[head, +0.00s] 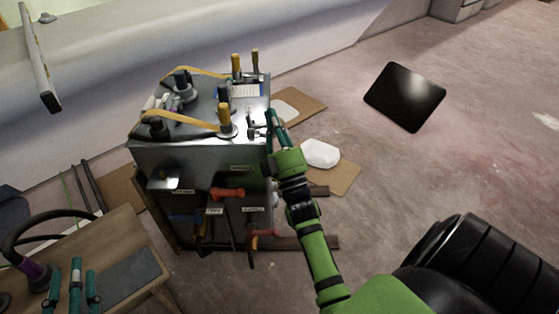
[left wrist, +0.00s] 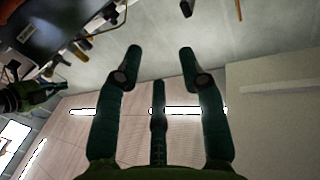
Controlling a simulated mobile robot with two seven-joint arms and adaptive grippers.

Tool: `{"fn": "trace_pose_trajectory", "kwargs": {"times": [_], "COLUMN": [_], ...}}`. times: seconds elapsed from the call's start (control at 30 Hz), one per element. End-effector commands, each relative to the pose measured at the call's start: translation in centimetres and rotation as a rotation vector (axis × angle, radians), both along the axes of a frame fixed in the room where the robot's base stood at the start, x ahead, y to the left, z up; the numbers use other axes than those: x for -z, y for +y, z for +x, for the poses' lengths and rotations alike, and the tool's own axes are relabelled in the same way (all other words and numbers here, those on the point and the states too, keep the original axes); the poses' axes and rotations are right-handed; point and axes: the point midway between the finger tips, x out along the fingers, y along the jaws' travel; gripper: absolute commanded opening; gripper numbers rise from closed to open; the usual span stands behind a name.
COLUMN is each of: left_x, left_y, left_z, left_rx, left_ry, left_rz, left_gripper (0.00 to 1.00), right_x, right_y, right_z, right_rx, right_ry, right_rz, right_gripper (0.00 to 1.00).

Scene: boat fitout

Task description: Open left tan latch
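A grey metal cabinet (head: 195,152) carries several upright tan handles on top. One tan handle (head: 224,115) stands near the front, and two more, a tan handle (head: 236,66) and a thinner one (head: 255,61), stand at the back. I cannot tell which is the left tan latch. My left gripper (head: 76,272) is low at the left, over the wooden bench and apart from the cabinet. In the left wrist view its fingers (left wrist: 160,62) are spread and empty. My right gripper (head: 273,128) is at the cabinet's top right edge; its finger opening is unclear.
Yellow straps (head: 180,121) cross the cabinet top beside dark fittings. Red handles (head: 227,194) stick out of its front. A wooden bench (head: 125,225) with a black hoop stands at lower left. A white object (head: 320,153) lies on cardboard right of the cabinet; floor beyond is mostly clear.

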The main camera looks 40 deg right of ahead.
Motion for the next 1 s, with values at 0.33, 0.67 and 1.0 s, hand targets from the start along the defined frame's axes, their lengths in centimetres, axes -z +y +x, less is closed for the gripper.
{"fn": "trace_pose_trajectory", "kwargs": {"times": [0.33, 0.67, 1.0], "left_x": [2.8, 3.0, 3.0], "left_y": [0.8, 0.9, 0.9], "left_z": [-0.1, -0.1, -0.1], "left_rx": [-0.022, -0.024, -0.024], "left_ry": [0.14, 0.151, 0.151], "left_rz": [0.034, 0.037, 0.037], "left_gripper": [0.4, 0.4, 0.4], "right_x": [4.2, 6.1, 6.2], "right_y": [2.2, 3.3, 3.3], "right_z": [-4.5, -6.7, -6.8], "right_rx": [0.0, 0.0, 0.0], "right_ry": [0.004, -0.001, -0.001], "right_rz": [0.004, -0.001, -0.001], "right_gripper": [0.0, 0.0, 0.0]}}
